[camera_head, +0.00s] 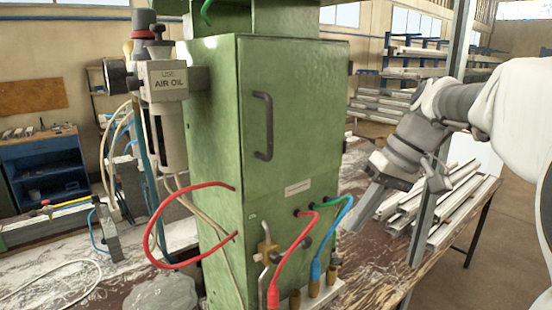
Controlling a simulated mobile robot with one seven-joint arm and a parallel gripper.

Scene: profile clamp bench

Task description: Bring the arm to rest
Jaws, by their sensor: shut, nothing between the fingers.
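My gripper (360,220) hangs at the end of my white and grey arm, which reaches in from the right edge. Its fingers point down and to the left and look shut, with nothing held. The fingertips are in front of the bench area, just right of the green machine cabinet (290,110). I cannot tell the exact gap between the fingertips and the cabinet or the bench.
Red, blue and green hoses (292,250) loop from the cabinet's front. An air-oil unit (165,80) is at its left. A slanted metal post (426,225) stands close by my gripper. Metal profiles (465,205) lie on the bench (385,270). Open floor shows at far right.

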